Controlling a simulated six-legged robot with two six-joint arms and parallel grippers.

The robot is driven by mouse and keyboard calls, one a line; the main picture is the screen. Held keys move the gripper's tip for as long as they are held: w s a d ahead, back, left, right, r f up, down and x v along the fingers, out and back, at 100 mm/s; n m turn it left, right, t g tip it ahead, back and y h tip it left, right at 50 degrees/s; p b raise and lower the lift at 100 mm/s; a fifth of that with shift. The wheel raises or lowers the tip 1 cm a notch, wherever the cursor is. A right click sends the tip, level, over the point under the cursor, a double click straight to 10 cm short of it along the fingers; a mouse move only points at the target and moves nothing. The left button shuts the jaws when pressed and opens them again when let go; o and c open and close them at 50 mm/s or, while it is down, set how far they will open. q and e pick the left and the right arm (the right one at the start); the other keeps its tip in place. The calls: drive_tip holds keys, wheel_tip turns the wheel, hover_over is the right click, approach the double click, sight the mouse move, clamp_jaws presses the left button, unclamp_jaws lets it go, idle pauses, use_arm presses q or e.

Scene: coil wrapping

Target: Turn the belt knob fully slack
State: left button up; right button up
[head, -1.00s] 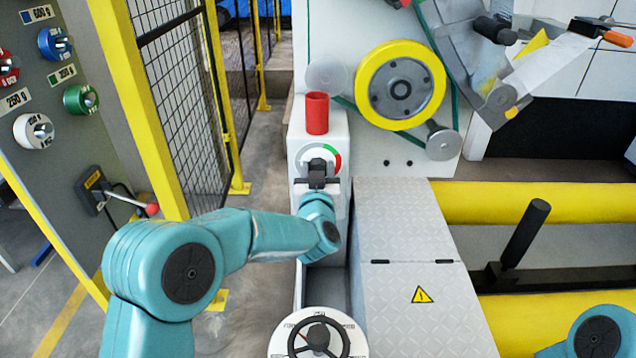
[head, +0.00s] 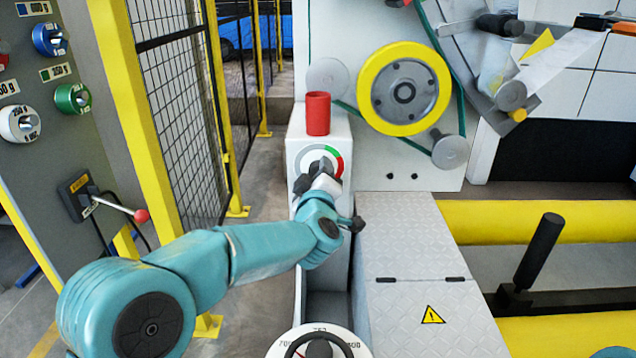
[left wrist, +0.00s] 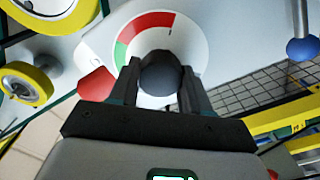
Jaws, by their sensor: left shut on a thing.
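The belt knob (left wrist: 165,76) is dark and round, in the middle of a white dial (left wrist: 190,52) with a red and a green arc. In the left wrist view my left gripper (left wrist: 160,82) has one finger on each side of the knob and is shut on it. In the head view my left gripper (head: 318,176) is tilted in front of the dial (head: 335,158) and hides most of the knob. The knob's pointer cannot be made out. My right gripper is not in view.
A red cylinder (head: 318,113) stands on the white housing (head: 303,143) above the dial. A yellow-rimmed wheel (head: 378,122) with a green belt is to its right. A wire fence (head: 183,130) and a red-tipped lever (head: 140,215) are at left.

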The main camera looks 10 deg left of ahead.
use_arm(q)
drive_tip(key=shift+a+r+n+b, duration=0.1)
drive_tip(key=shift+n+b, duration=0.2)
drive_tip(key=shift+n, duration=0.2)
drive_tip(key=o, duration=1)
drive_tip(key=s+d, duration=0.1)
drive_tip(key=s, duration=0.4)
drive_tip(key=s+d, duration=0.1)
drive_tip(key=s, duration=0.4)
drive_tip(key=s+d+p, duration=0.1)
drive_tip(key=s, duration=0.5)
drive_tip(key=shift+d, duration=0.15)
